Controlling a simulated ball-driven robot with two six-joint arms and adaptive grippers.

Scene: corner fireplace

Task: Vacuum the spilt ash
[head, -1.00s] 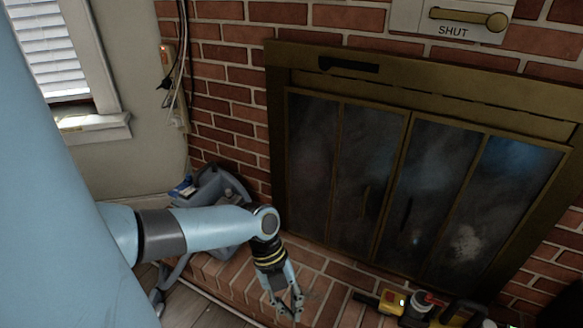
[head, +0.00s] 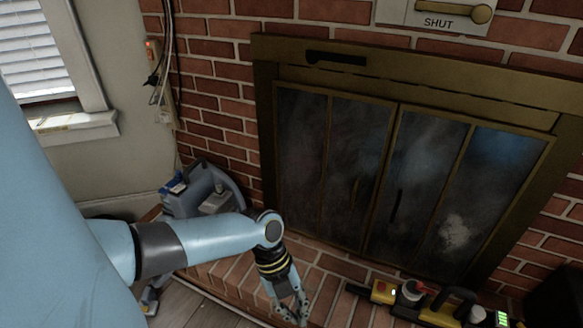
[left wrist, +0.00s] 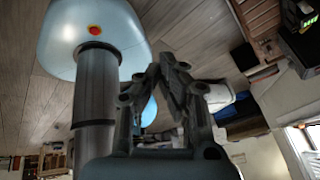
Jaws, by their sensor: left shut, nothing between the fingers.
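My left gripper (head: 294,312) is shut and empty, pointing down over the brick hearth (head: 330,285) near the bottom edge of the head view. Its closed fingers also show in the left wrist view (left wrist: 172,85). A yellow and black handheld device (head: 430,302) lies on the hearth to the right of the gripper, apart from it. A grey-blue machine (head: 205,190), perhaps a vacuum, stands in the corner behind my left arm, partly hidden by it. I cannot make out a clear ash pile. A pale smudge (head: 453,232) shows on the fireplace glass. My right gripper is not in view.
The fireplace's glass doors (head: 355,180) are closed in a brass frame. A lever plate (head: 435,15) above reads SHUT. A wall box (head: 151,52) with a red light and hanging cables is at the left. An item with a green display (head: 502,318) is at bottom right.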

